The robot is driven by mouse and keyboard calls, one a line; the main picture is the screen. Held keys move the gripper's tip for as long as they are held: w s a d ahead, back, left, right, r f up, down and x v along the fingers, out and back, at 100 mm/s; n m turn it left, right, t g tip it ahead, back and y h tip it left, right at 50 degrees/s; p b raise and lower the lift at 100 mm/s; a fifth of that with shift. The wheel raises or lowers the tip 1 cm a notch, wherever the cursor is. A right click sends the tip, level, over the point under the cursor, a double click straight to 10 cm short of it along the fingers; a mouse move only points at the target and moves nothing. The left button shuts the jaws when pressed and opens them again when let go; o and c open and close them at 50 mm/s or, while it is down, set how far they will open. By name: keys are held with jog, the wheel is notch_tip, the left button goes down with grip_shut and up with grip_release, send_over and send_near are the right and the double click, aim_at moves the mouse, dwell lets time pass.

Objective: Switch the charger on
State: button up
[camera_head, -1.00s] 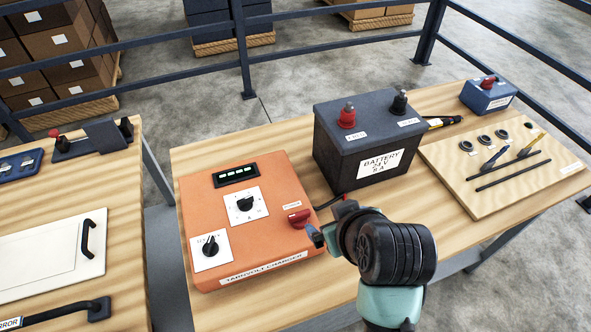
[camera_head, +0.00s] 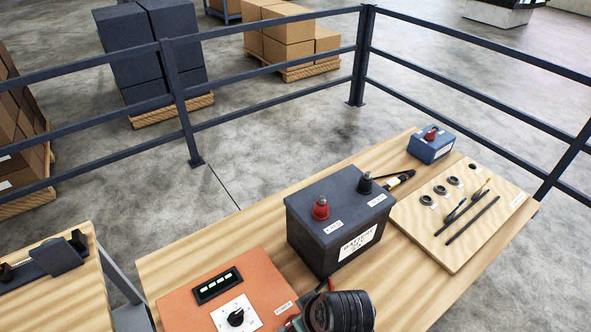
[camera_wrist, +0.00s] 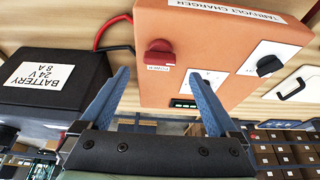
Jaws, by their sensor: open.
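The orange charger (camera_head: 265,275) stands on the wooden bench, cut off by the lower edge of the head view. Its display (camera_head: 219,286) shows several green bars, and a black dial (camera_head: 236,316) sits below. In the wrist view the charger (camera_wrist: 220,25) appears upside down, with a red switch knob (camera_wrist: 158,53) on its face and a black knob (camera_wrist: 268,66) farther right. My gripper (camera_wrist: 160,75) is open and empty. The red knob appears between and beyond its fingertips, with no visible contact. In the head view my arm hides the charger's switch corner.
A dark battery (camera_head: 310,245) stands right of the charger; a red cable (camera_wrist: 105,30) and a black one run between them. A board (camera_head: 480,235) with rings and rods and a blue box (camera_head: 430,147) lie farther right. Railings (camera_head: 280,35) run behind the bench.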

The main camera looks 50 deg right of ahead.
jog(key=shift+x, duration=2.75)
jog(key=c, duration=1.4)
